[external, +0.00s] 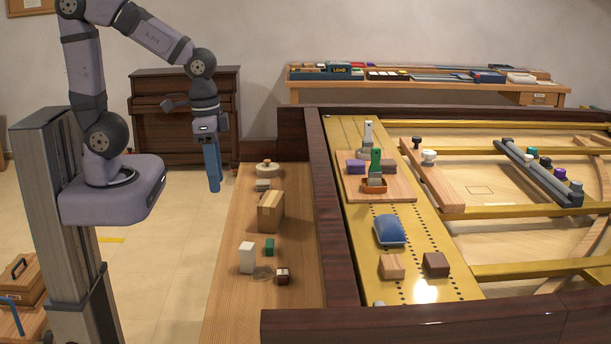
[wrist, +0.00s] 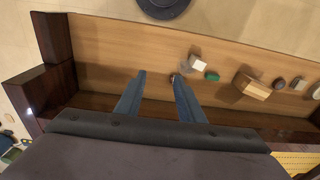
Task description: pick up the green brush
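The green brush (external: 376,161) stands with its green handle up at an orange-brown holder (external: 374,187) on a wooden board. The board lies on the gold-coloured plate inside the piano frame. My gripper (external: 214,188) hangs far to the left of the brush, pointing down, above the left edge of the wooden bench. In the wrist view my gripper (wrist: 158,76) has its two blue fingers apart with nothing between them. I cannot make out the brush in the wrist view.
A grey-white brush (external: 368,135) stands behind the green one, with purple blocks (external: 356,167) beside it. A dark piano rim (external: 335,220) separates the bench (external: 236,290) from the plate. A blue cushion-like item (external: 389,230) lies nearer.

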